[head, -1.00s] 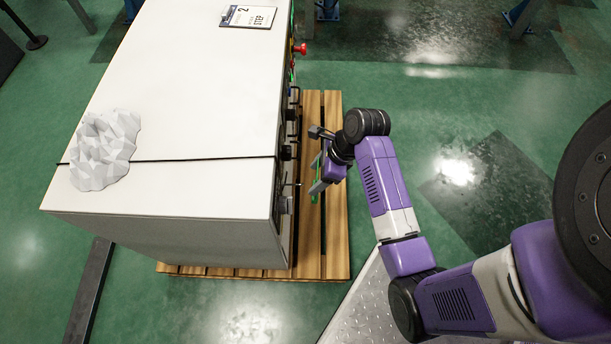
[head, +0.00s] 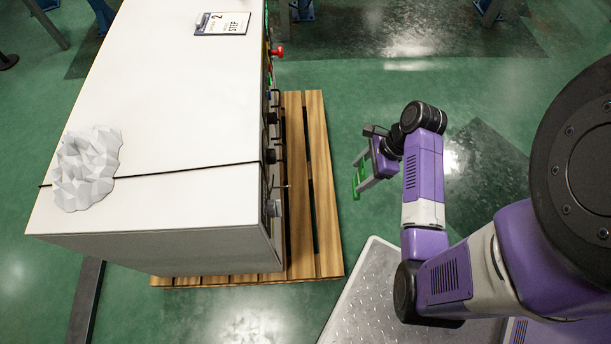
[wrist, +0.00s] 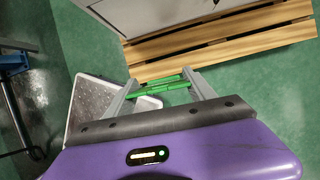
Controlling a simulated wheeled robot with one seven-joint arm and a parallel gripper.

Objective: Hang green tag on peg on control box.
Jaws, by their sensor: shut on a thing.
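The green tag (head: 358,181) is held between the fingers of my gripper (head: 364,174), out over the floor to the right of the pallet. In the wrist view the green tag (wrist: 160,86) spans between the two grey fingertips (wrist: 163,84). The control box (head: 165,130) is the large pale cabinet on the left. Its right face carries knobs, handles and a red button, seen at a steep angle. A thin peg-like rod (head: 283,186) sticks out from that face near its front end. The tag is well apart from the box.
The box stands on a wooden pallet (head: 323,200) whose slats stick out to the right. A clipboard (head: 222,23) and a crumpled white lump (head: 86,168) lie on top. A metal plate (head: 372,290) is near the front. Open green floor lies right of the pallet.

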